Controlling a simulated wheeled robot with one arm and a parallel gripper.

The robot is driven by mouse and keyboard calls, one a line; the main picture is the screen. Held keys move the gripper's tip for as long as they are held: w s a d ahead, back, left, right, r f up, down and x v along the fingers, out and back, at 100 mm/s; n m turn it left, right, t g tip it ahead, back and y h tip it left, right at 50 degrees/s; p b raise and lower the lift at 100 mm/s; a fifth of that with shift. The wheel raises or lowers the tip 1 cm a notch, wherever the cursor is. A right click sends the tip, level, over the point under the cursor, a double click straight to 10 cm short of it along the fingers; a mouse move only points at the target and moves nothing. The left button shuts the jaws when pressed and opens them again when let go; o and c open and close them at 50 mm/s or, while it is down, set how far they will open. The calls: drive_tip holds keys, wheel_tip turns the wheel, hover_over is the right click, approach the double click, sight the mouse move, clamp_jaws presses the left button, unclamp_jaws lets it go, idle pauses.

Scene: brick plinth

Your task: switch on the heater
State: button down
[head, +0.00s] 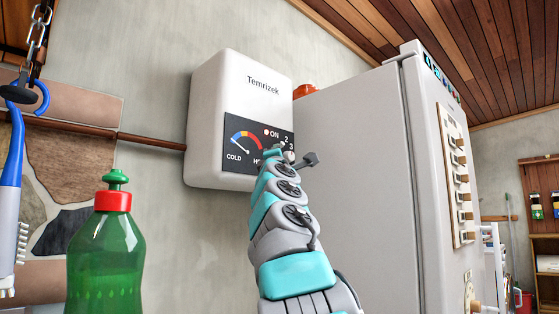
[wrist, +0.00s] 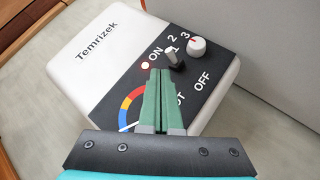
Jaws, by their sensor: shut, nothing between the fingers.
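The white heater (head: 230,85), marked Temrizek, hangs on the wall in the head view. Its body (wrist: 85,70) and dark panel fill much of the wrist view. The panel has a grey toggle switch (wrist: 173,57) between ON and OFF, a white knob (wrist: 198,46) by the numbers, a small red light (wrist: 145,66) and a coloured dial (wrist: 130,108). I cannot tell which way the toggle is set or whether the light is lit. My gripper (wrist: 160,71) is shut and empty, its tips just short of the toggle; contact is unclear. In the head view my gripper (head: 272,150) covers the panel's lower right.
A tall white fridge-like cabinet (head: 350,180) stands right of the heater. A green bottle with a red cap (head: 105,255) is at the front left. A blue-handled brush (head: 14,170) and a chain (head: 38,35) hang at the far left. A pipe (head: 150,141) meets the heater's left side.

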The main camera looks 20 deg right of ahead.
drive_tip(key=s+a+b, duration=0.1)
drive_tip(key=s+a, duration=0.1)
drive_tip(key=s, duration=0.5)
drive_tip(key=shift+s+a+b, duration=0.15)
drive_tip(key=shift+s+b, duration=0.2)
drive_tip(key=shift+s, duration=0.05)
